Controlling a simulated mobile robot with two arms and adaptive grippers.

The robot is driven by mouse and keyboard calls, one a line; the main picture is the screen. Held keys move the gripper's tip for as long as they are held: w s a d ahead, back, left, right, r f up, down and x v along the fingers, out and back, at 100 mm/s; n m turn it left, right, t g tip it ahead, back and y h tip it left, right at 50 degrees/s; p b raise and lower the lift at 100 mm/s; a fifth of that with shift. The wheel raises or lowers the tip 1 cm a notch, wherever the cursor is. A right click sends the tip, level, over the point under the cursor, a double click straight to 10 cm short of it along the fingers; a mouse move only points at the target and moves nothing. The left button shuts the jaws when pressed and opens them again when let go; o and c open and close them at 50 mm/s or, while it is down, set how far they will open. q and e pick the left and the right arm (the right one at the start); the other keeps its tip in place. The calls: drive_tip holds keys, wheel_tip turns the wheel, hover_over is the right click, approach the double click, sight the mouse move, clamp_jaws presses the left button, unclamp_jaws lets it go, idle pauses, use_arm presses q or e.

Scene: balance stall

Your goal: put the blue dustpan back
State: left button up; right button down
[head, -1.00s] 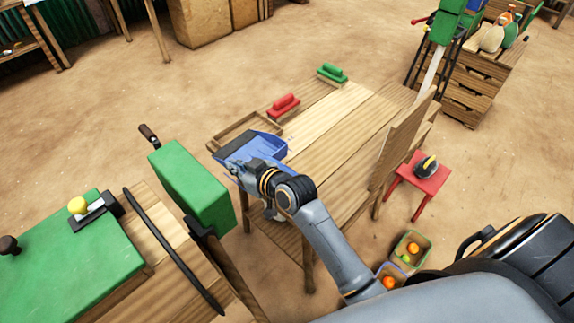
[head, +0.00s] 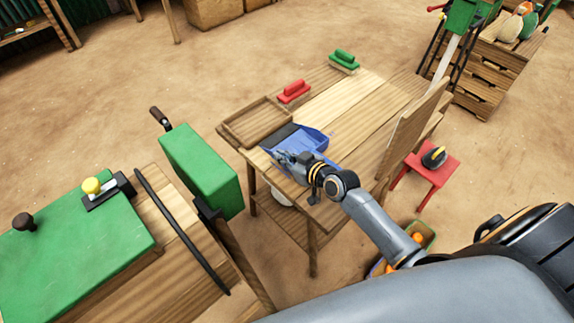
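The blue dustpan (head: 313,139), with a dark strip along its far left side, is over the left part of the wooden table, just right of the shallow wooden tray (head: 232,134). My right gripper (head: 288,157) is at the dustpan's near side and appears shut on it. The fingertips are hard to make out against the blue. I cannot tell whether the dustpan touches the tabletop. My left gripper is not in view.
A red brush (head: 293,92) and a green brush (head: 344,60) lie along the table's far edge. An upright board (head: 408,130) stands at its right. A red stool (head: 430,172) is beyond. A green-topped bench (head: 70,250) is at left. The table's middle is clear.

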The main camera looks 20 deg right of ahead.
drive_tip(key=f, duration=0.2)
drive_tip(key=d+f, duration=0.1)
drive_tip(key=shift+s+d+f+b, duration=0.1)
drive_tip(key=shift+s+f+b, duration=0.05)
drive_tip(key=shift+f+b, duration=0.2)
drive_tip(key=shift+f, duration=0.35)
drive_tip(key=shift+f, duration=0.1)
drive_tip(key=c, duration=1.5)
unclamp_jaws()
